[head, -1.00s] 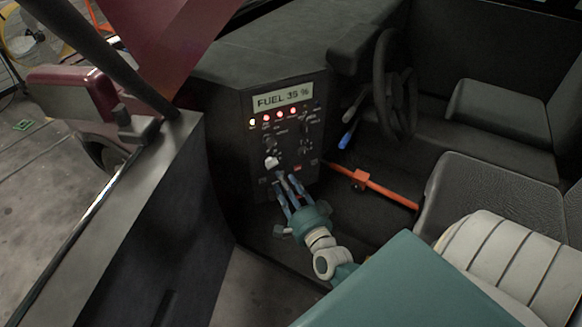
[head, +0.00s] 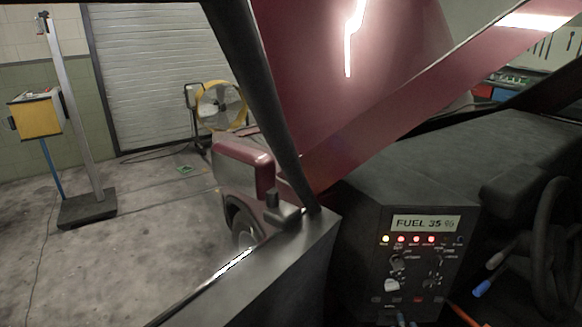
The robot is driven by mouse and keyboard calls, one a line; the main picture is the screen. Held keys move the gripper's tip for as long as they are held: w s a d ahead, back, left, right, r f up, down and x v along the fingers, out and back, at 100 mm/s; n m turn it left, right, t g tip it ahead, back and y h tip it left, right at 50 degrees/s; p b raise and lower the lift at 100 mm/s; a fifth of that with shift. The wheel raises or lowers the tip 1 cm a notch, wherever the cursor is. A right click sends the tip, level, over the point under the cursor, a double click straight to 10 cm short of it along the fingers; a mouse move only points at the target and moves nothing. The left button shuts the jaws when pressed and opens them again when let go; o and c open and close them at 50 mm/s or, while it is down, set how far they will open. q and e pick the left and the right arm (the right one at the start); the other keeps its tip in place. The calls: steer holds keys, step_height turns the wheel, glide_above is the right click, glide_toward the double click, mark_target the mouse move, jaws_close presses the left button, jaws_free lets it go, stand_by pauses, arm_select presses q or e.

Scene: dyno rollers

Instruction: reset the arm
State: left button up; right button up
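The dark control panel (head: 423,262) stands at the lower right in the head view, under a display (head: 426,224) reading FUEL 35 %. A row of small lights, one yellowish and several red, glows below the display. Knobs and switches sit beneath, among them a pale knob (head: 392,285). Only what looks like the fingertips of my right gripper (head: 403,318) show at the bottom edge, just below the panel's lower controls. The rest of that gripper and its arm are out of frame, so its opening is hidden. My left gripper is not in view.
The steering wheel (head: 553,245) and a blue-tipped lever (head: 482,288) are right of the panel. The open car door (head: 262,282) is at its left. Outside stand a yellow box (head: 37,117), a post on a dark base (head: 88,208) and a yellow fan (head: 221,104) on open floor.

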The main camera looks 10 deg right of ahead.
steer(key=s+a+f+n+g+y, duration=0.1)
steer(key=s+a+f+n+g, duration=0.25)
steer(key=f, duration=0.65)
steer(key=s+a+f+n+g+y, duration=0.1)
steer(key=s+a+f+n+g, duration=0.3)
steer(key=f, duration=0.6)
steer(key=s+a+f+n+y, duration=0.2)
steer(key=s+f, duration=0.3)
steer(key=f, duration=0.5)
steer(key=s+a+f+n+g, duration=0.1)
steer(key=s+f+n+g, duration=0.3)
steer(key=s+f, duration=0.4)
steer(key=s+a+f+n+g, duration=0.1)
steer(key=s+f+n+g, duration=0.4)
steer(key=s, duration=1.5)
step_height(320, 180, down, 3)
steer(key=shift+s+a+f, duration=0.15)
steer(key=shift+s+a, duration=0.15)
steer(key=shift+c, duration=0.5)
steer(key=shift+s, duration=0.1)
